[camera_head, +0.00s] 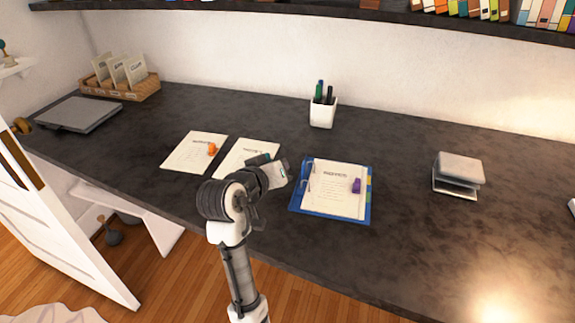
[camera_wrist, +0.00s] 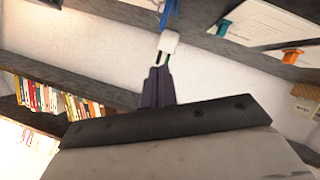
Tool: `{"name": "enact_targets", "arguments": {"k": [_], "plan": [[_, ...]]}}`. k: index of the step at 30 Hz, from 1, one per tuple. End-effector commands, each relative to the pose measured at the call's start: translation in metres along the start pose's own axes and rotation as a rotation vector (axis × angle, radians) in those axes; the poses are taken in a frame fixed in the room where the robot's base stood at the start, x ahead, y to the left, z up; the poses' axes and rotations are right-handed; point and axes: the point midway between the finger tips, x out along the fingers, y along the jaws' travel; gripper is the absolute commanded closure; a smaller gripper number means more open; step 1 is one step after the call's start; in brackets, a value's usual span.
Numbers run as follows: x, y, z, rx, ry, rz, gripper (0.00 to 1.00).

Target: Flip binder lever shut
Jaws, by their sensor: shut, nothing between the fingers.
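The blue binder (camera_head: 368,205) lies open on the dark desk, right of my gripper in the head view. White punched paper lies in it with a purple clip (camera_head: 356,186) on its right side. Metal ring parts (camera_head: 309,178) show at its left edge; the lever is too small to make out its position. My gripper (camera_head: 284,170) is just left of the binder, apart from it in the picture. In the wrist view its dark fingertips (camera_wrist: 159,70) are together and empty. A blue strip (camera_wrist: 168,12) at the top there looks like the binder's edge.
Two loose sheets lie left of the binder, one with an orange clip (camera_head: 212,149). A white pen cup (camera_head: 323,113) stands behind. Desk between binder and tray is clear.

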Motion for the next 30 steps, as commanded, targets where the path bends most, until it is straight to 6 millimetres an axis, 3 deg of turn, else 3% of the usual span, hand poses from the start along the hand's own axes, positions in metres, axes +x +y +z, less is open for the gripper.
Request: {"name": "enact_targets", "arguments": {"k": [6, 22, 26, 29, 30], "plan": [[-0.020, 0.000, 0.000, 0.001, 0.001, 0.000, 1.00], [-0.022, 0.000, 0.000, 0.000, 0.000, 0.000, 1.00], [-0.035, -0.013, -0.028, 0.002, 0.123, -0.038, 1.00], [-0.066, -0.034, -0.073, 0.016, 0.328, -0.107, 1.00], [-0.084, -0.044, -0.094, 0.029, 0.430, -0.144, 1.00]]}}
